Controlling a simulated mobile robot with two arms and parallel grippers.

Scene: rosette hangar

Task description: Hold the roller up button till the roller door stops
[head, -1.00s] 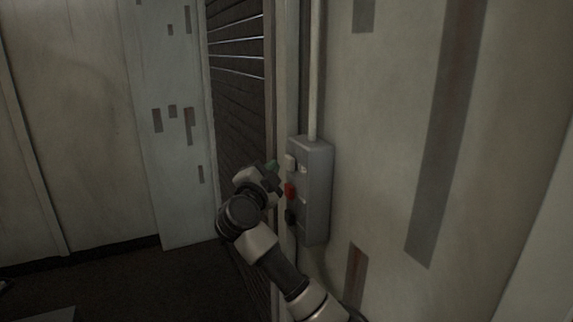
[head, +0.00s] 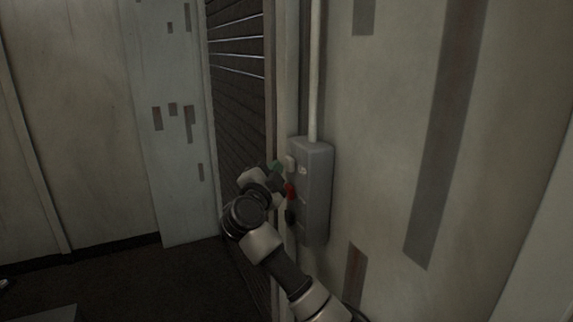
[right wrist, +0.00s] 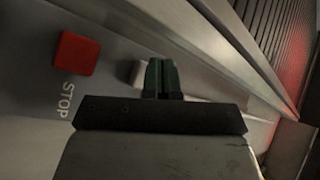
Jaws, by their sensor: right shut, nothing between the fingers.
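The grey control box (head: 317,190) is mounted on the wall right of the roller door (head: 238,110). On its face are a pale top button (head: 290,163), a red button (head: 290,191) and a dark lower button (head: 290,215). In the right wrist view the red button (right wrist: 75,53) is marked STOP. My right gripper (head: 277,167) is shut and empty, its green fingertips close to the pale button. In the right wrist view the fingertips (right wrist: 162,78) partly hide the pale button (right wrist: 136,73); I cannot tell whether they touch it. My left gripper is out of view.
A conduit (head: 316,70) runs up the wall from the box. The door frame edge (head: 284,70) stands close behind my right gripper.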

